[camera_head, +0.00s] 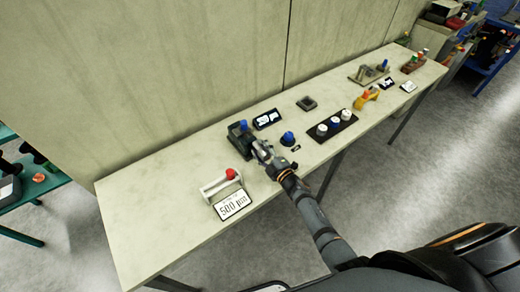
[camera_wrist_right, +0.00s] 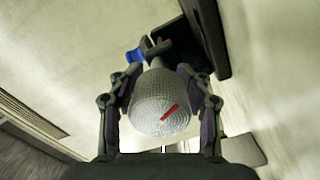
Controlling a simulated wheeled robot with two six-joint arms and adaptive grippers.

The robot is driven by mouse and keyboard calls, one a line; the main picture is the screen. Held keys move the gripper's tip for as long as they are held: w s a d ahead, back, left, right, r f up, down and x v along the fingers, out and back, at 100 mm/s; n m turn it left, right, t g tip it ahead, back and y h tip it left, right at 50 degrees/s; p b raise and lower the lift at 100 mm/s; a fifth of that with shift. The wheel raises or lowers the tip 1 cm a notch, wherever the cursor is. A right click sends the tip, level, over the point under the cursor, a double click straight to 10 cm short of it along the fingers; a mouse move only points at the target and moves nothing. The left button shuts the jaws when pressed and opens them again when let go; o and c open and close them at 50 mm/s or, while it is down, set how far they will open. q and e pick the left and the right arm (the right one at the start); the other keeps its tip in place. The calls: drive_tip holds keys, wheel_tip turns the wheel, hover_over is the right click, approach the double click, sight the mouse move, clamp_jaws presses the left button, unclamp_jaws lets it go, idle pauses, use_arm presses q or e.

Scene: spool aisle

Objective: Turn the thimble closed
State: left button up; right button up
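The thimble (camera_wrist_right: 160,103) is a grey knurled barrel with a red mark on its end, in the middle of the right wrist view. My right gripper (camera_wrist_right: 160,80) has one finger along each side of it, and both fingertips appear to press against it. Beyond it are a blue part (camera_wrist_right: 135,55) and a dark stand. In the head view my right gripper (camera_head: 260,150) is at the dark stand with a blue part (camera_head: 239,134) on the bench, and hides most of the thimble. My left gripper is not in view.
On the bench (camera_head: 150,215), a white frame with a red knob (camera_head: 231,174) and a "500 µm" card (camera_head: 232,205) stand left of the gripper. A blue knob (camera_head: 288,138) and a black strip of knobs (camera_head: 333,128) are to the right. A wall rises behind.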

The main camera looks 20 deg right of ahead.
drive_tip(key=shift+o, duration=1.2)
drive_tip(key=shift+s, duration=0.1)
drive_tip(key=v, duration=1.1)
drive_tip(key=shift+s+d+r, duration=0.1)
drive_tip(key=shift+s+d, duration=0.05)
drive_tip(key=shift+s, duration=0.25)
drive_tip(key=shift+d, duration=0.1)
